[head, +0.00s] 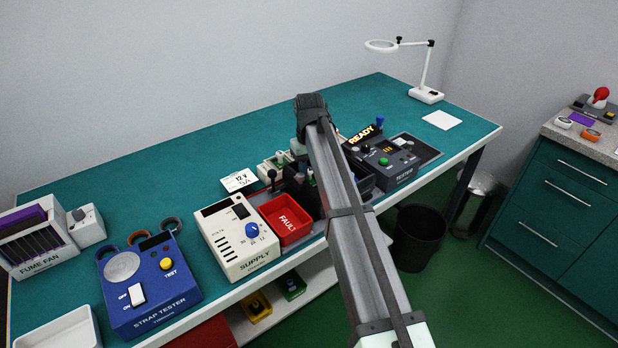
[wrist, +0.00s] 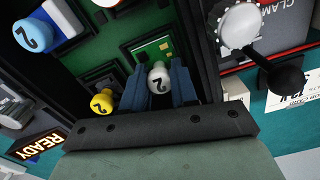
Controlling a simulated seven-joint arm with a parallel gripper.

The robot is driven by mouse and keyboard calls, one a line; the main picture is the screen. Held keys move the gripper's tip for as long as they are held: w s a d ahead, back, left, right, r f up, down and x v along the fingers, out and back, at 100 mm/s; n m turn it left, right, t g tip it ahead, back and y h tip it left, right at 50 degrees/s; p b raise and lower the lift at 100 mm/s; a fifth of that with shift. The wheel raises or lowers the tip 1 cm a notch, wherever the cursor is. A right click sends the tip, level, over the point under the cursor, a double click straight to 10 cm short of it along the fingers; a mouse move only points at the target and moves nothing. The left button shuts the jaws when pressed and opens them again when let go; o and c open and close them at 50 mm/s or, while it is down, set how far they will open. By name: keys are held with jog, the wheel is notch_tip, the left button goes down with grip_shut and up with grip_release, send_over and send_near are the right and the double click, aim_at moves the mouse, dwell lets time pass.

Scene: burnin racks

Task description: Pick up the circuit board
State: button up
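In the wrist view a small green circuit board (wrist: 150,47) with a gold chip sits in a dark-framed slot. A white knob marked 2 (wrist: 158,78) stands at its near edge. The two dark blue fingers of my gripper (wrist: 157,70) are on either side of this knob, very close to it. Whether they press on it cannot be told. In the head view my own arm covers the gripper and most of the area around the board.
Other knobs stand close by: yellow (wrist: 102,103), light blue (wrist: 33,34) and a clamp's white knob (wrist: 240,24) with a black handle. The head view shows the red FAULT tray (head: 287,219), the supply (head: 237,235) and the tester (head: 387,158) around my arm.

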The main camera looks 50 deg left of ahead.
aim_at(309, 169)
grip_shut()
jog(key=shift+r, duration=0.1)
notch_tip(309, 169, up, 10)
jog(key=shift+f, duration=0.1)
dwell(0.4)
